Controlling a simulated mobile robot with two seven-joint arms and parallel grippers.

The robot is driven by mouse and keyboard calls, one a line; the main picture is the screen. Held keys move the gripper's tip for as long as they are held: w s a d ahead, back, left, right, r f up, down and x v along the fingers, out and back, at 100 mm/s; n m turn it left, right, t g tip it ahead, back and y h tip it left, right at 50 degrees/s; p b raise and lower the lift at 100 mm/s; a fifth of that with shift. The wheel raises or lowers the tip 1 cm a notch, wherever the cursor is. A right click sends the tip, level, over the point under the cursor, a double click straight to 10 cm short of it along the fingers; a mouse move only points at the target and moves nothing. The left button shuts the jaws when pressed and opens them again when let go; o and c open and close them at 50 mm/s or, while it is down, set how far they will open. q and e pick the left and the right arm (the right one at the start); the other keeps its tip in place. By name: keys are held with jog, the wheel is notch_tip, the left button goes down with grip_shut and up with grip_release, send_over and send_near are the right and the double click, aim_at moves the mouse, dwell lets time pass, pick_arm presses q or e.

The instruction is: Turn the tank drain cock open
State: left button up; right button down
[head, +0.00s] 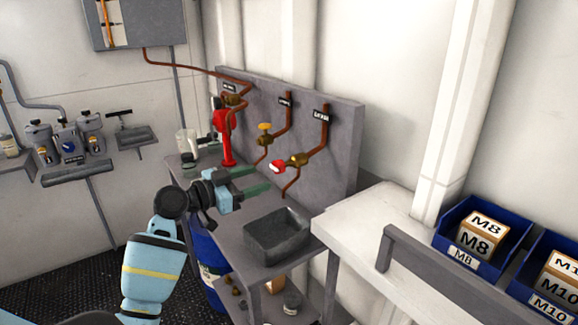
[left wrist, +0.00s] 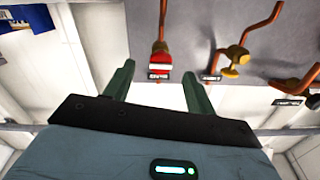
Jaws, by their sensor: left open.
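Three copper pipes with brass cocks run down a grey back panel (head: 335,120); each has a small dark label too small to read, so I cannot tell which is the tank drain. The right cock (head: 299,160) has a red handle (head: 278,167); this handle also shows in the left wrist view (left wrist: 160,62). The middle cock has a yellow handle (head: 264,127), also in the left wrist view (left wrist: 238,56). The left cock (head: 234,100) is partly hidden. My left gripper (head: 262,180) is open and empty, in front of and below the red handle, apart from it. My right gripper is out of view.
A black tray (head: 276,232) sits on the bench below the gripper. A white counter (head: 365,220) with a grey rail (head: 440,265) and blue bins (head: 487,215) lies at right.

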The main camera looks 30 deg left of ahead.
aim_at(274, 167)
pick_arm(q)
jog(key=w, duration=0.2)
jog(key=w+d+r, duration=0.1)
jog(key=w+d+p, duration=0.1)
jog(key=w, duration=0.1)
jog(key=shift+w+d+r, duration=0.1)
jog(key=shift+w+r, duration=0.15)
jog(key=shift+w, duration=0.1)
jog(key=shift+x, duration=0.8)
jog(key=shift+f, duration=0.15)
jog(key=c, duration=1)
